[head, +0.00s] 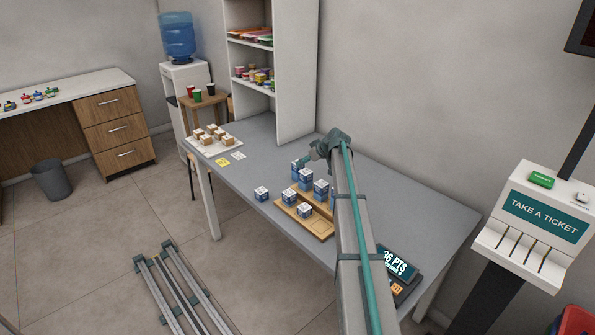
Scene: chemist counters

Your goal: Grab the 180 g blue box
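Several small blue-and-white boxes are on the grey counter (365,185). One box (261,194) stands alone to the left of a wooden tray (318,229). Other boxes are on or at the tray: a front one (305,210), a left one (289,196), a right one (321,188) and a middle one (306,176). Another box (297,166) is at the back, close to my gripper (309,158). My gripper is at the far end of my arm, above the back of the tray area. Its fingers are too small and partly hidden to read. The weight labels are not legible.
A white board with brown-and-white boxes (212,137) and yellow and white notes (222,162) lie at the counter's left. A shelf unit (297,70) stands behind. A dark display reading "36 PTS" (398,264) is at the right front.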

